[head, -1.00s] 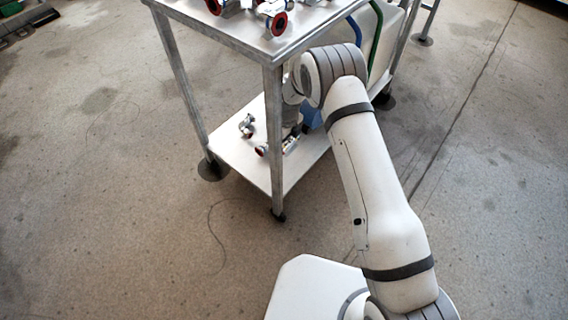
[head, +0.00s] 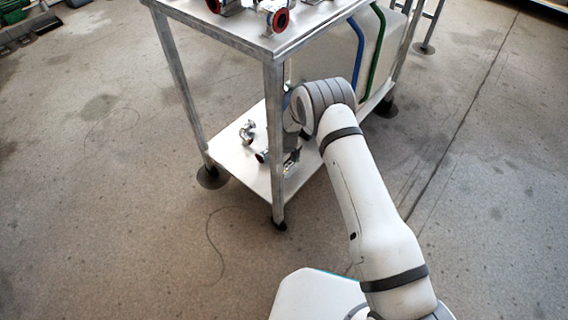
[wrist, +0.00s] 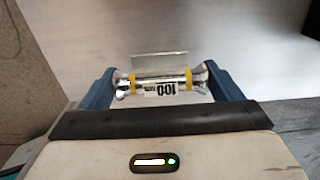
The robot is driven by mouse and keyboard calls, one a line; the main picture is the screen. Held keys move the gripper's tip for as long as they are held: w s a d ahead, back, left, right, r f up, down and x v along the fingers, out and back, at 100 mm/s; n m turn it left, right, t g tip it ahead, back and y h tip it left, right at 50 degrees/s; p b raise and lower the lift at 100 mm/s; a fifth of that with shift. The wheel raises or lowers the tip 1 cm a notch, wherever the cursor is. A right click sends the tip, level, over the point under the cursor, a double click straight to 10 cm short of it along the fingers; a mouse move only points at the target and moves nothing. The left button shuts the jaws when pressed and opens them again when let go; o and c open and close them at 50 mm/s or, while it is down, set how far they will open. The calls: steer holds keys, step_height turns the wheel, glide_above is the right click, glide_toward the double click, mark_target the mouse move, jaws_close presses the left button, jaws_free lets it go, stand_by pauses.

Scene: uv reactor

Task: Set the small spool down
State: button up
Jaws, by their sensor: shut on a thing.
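The small spool (wrist: 160,84) is a shiny metal tube with flared ends, yellow bands and a label reading "100". In the wrist view it lies crosswise between the two blue fingers of my gripper (wrist: 158,86), which is shut on it. Behind it is the pale lower shelf of the metal cart (head: 235,161). A thin metal plate (wrist: 160,58) shows just beyond the spool. In the head view my gripper is at the lower shelf, mostly hidden by my arm and the front cart leg. I cannot tell whether the spool touches the shelf.
The cart's front leg (head: 274,140) stands close by. The upper shelf (head: 215,22) above holds red-flanged fittings (head: 278,18). The shelf's front left is bare.

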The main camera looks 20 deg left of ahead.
steer(key=shift+f, duration=0.1)
steer(key=shift+f, duration=0.15)
steer(key=o, duration=1)
steer(key=shift+o, duration=0.2)
